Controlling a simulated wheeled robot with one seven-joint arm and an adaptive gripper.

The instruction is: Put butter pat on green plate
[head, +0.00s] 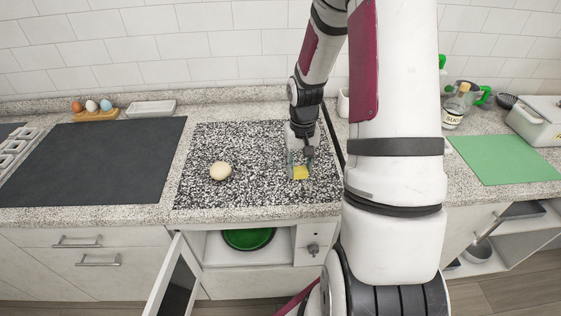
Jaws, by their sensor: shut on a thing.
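The yellow butter pat (300,173) is at the right part of the black-and-white speckled board in the head view. My gripper (299,168) points down over it and is shut on it. I cannot tell whether the butter pat touches the board. The green plate (248,238) lies inside an open compartment below the counter, to the left of and lower than my gripper. The counter edge hides part of the compartment's inside. The plate's visible surface looks empty.
The compartment door (176,278) stands open toward the front left. A pale round ball of dough or similar (220,171) sits on the speckled board (245,145). A dark mat (95,160) lies left, a green mat (503,158) right. Eggs in a holder (94,114) stand behind.

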